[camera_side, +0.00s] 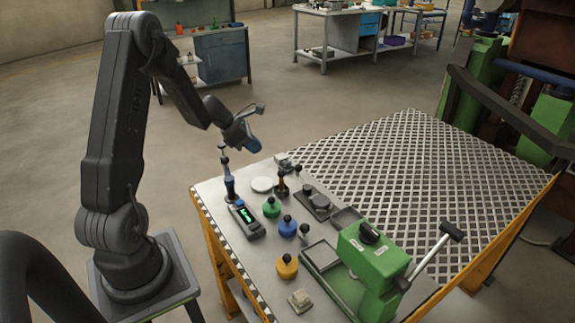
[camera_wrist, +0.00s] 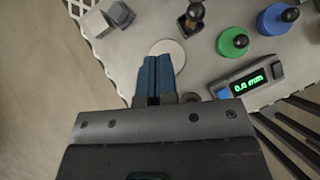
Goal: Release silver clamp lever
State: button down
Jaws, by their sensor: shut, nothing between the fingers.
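A silver lever (camera_side: 427,259) with a black grip slants up to the right from the green machine (camera_side: 376,262) at the table's front right. A small grey block with a dark end (camera_side: 287,163) stands at the table's back edge; it also shows top left in the wrist view (camera_wrist: 104,17). I cannot tell which of these is the clamp lever. My gripper (camera_side: 253,147) has blue fingers, shut and empty, raised near the table's back left corner and far from the green machine. In the wrist view its fingertips (camera_wrist: 164,58) overlap a white disc (camera_wrist: 172,50).
A digital gauge (camera_side: 245,220), a blue upright tool (camera_side: 229,184) and green (camera_side: 271,208), blue (camera_side: 288,227) and yellow (camera_side: 287,267) knobbed pieces crowd the table's left part. A metal grating (camera_side: 430,170) covers the clear right part.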

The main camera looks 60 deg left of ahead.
jog(key=x, duration=1)
jog(key=shift+w+d+f, duration=0.1)
jog(key=shift+w+d, duration=0.15)
jog(key=shift+w, duration=0.35)
jog(key=shift+w+d+f, duration=0.1)
jog(key=shift+w+d, duration=0.15)
jog(key=shift+w, duration=0.35)
jog(key=shift+w+d+f, duration=0.15)
jog(key=shift+w+d, duration=0.1)
jog(key=shift+w, duration=0.45)
